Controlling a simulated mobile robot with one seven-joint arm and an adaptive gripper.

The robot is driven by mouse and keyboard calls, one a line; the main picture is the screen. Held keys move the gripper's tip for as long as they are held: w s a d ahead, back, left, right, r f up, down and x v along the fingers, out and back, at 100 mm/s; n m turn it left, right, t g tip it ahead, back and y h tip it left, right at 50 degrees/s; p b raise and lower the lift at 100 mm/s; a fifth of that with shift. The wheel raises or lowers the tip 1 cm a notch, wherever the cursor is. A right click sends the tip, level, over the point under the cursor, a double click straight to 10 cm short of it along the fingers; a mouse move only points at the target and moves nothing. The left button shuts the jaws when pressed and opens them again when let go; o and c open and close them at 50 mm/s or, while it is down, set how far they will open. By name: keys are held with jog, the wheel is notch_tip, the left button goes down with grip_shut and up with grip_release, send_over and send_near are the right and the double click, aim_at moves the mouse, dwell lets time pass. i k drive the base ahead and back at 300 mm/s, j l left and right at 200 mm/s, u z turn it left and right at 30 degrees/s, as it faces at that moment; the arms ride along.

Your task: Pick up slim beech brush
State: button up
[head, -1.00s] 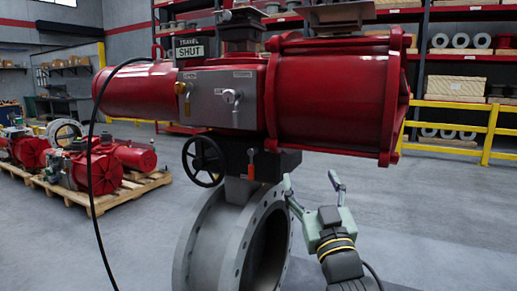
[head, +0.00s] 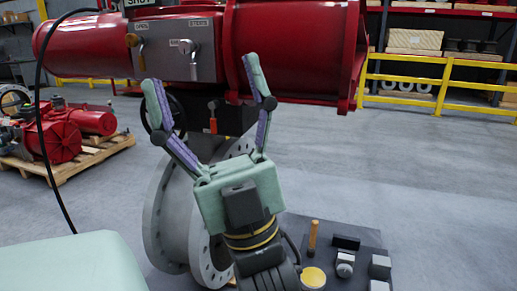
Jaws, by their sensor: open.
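A slim tan wooden piece (head: 313,238), which looks like the beech brush, stands or leans on a dark mat (head: 372,246) at the lower right of the head view. Its lower end is too small to make out clearly. My gripper (head: 201,74) is open and empty, its two fingers spread and pointing up in the picture, in front of the red valve actuator. The brush is below and to the right of the fingers, beside my wrist and apart from it.
The mat also holds a black block (head: 346,242), a round yellow-topped tin (head: 313,276) and several grey pieces. The red actuator (head: 300,50) on its grey flanged valve (head: 170,215) stands behind my gripper. Floor right of the mat is clear up to a yellow rail.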

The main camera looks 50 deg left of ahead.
aim_at(311, 251)
jog(key=u, duration=1.05)
jog(key=i+j+z, duration=0.15)
jog(key=j+z, duration=0.3)
jog(key=j, duration=0.45)
jog(key=j+z, duration=0.45)
jog(key=j, duration=0.4)
jog(key=i+j+z, duration=0.1)
jog(key=j, duration=0.25)
jog(key=i+j+z, duration=0.1)
jog(key=j, duration=0.3)
jog(key=i, duration=0.05)
